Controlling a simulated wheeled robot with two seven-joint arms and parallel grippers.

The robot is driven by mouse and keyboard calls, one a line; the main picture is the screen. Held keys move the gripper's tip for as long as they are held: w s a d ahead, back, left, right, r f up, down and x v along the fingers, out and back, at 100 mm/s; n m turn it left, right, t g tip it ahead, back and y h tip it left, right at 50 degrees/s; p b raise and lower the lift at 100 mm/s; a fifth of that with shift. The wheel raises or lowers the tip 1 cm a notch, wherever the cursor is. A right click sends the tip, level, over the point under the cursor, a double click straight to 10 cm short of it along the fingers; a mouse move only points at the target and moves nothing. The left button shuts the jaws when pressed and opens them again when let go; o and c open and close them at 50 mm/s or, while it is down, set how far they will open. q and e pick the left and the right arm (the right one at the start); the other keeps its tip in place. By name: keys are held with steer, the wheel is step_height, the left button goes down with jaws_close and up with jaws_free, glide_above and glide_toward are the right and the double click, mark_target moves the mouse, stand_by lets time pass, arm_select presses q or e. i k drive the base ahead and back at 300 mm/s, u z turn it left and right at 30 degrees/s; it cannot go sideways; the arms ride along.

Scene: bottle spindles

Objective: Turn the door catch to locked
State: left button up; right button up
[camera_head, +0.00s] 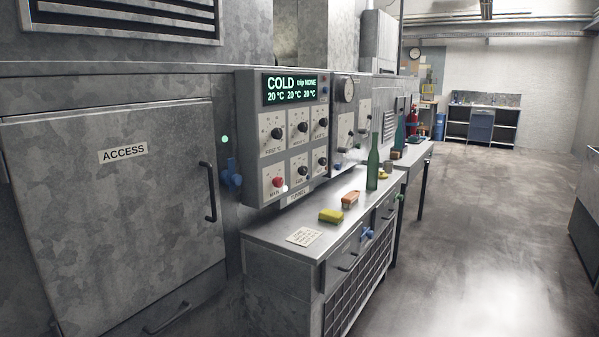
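The grey metal door marked ACCESS (170,215) fills the left of the head view and looks closed. It has a dark vertical bar handle (208,192) near its right edge. A blue catch (232,176) sits on the frame just right of the door, below a small pale green dot (225,139). The catch is small in view, and I cannot tell which position it is turned to. Neither of my grippers is in view.
A control panel (292,130) with knobs and a COLD display juts out right of the catch. Below it a metal counter (270,232) carries a yellow sponge (331,216), an orange block (350,199) and a green bottle (373,168). Open floor (480,240) lies to the right.

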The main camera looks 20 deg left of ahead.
mark_target(228, 177)
steer(key=u, duration=0.2)
steer(key=i, duration=1)
steer(key=u, duration=0.55)
